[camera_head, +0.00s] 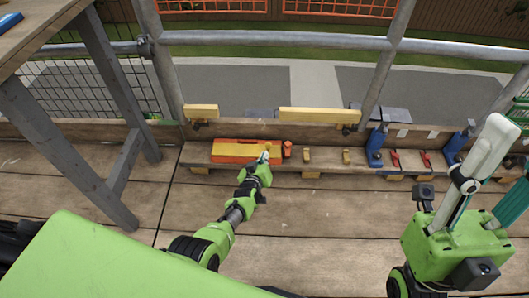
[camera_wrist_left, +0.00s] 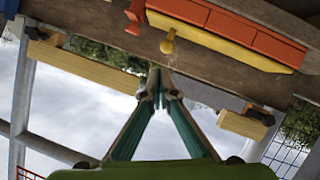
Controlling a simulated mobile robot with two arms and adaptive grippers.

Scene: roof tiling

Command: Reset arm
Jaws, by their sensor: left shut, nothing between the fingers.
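My left gripper (camera_head: 264,158) is over the low wooden ledge, at the right end of an orange and yellow box. In the left wrist view its teal-lined fingers (camera_wrist_left: 159,84) meet at the tips, with nothing between them. My right gripper (camera_head: 508,158) is large at the right edge of the head view, with its white and teal fingers apart. One of its fingers is cut off by the frame edge, and I see nothing held between them.
The orange and yellow box (camera_head: 225,151) lies on the ledge. Small yellow and red tools and blue brackets (camera_head: 375,147) stand to its right. Yellow bars (camera_head: 318,115) sit behind. A grey-legged table (camera_head: 60,145) stands at left. The plank floor in front is clear.

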